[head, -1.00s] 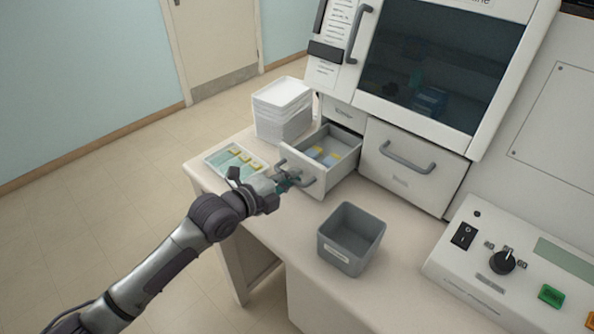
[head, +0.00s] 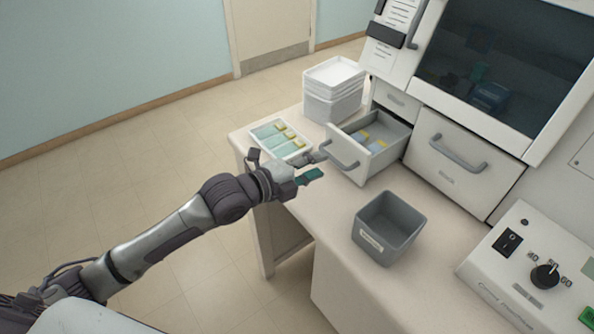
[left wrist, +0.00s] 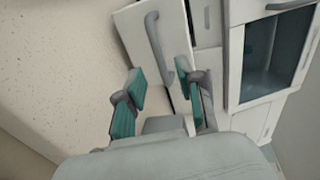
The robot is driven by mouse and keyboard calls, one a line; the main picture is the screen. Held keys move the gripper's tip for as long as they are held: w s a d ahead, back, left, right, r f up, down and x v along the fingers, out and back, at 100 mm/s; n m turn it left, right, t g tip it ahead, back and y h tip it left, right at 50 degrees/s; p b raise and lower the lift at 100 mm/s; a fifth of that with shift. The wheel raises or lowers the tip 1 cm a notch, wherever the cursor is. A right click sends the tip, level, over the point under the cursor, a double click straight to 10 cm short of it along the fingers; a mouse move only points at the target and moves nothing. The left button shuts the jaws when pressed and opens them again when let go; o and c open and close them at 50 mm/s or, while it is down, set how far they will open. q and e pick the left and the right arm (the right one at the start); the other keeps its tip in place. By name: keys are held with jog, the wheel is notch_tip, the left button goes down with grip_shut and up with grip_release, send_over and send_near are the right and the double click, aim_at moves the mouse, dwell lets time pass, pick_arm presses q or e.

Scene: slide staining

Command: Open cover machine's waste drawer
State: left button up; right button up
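The cover machine (head: 434,107) stands at the back right. Its small left drawer (head: 352,152) is pulled out, with yellow and blue pieces inside. A wider drawer front (head: 471,178) beside it is shut, with a grey bar handle. The drawer labels are too small to read. My left gripper (head: 316,166) is just in front of the open drawer's handle (head: 343,158). In the left wrist view its teal-padded fingers (left wrist: 165,88) are apart with nothing between them, and the handle (left wrist: 155,45) lies beyond the fingertips. My right gripper is not in view.
An open grey bin (head: 386,226) stands on the bench in front of the wide drawer. A slide tray (head: 283,141) and stacked white trays (head: 333,91) are left of the open drawer. A control box (head: 520,270) is at right.

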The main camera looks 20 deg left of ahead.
pick_arm(q)
jog(key=v, duration=0.6)
jog(key=shift+d, duration=0.1)
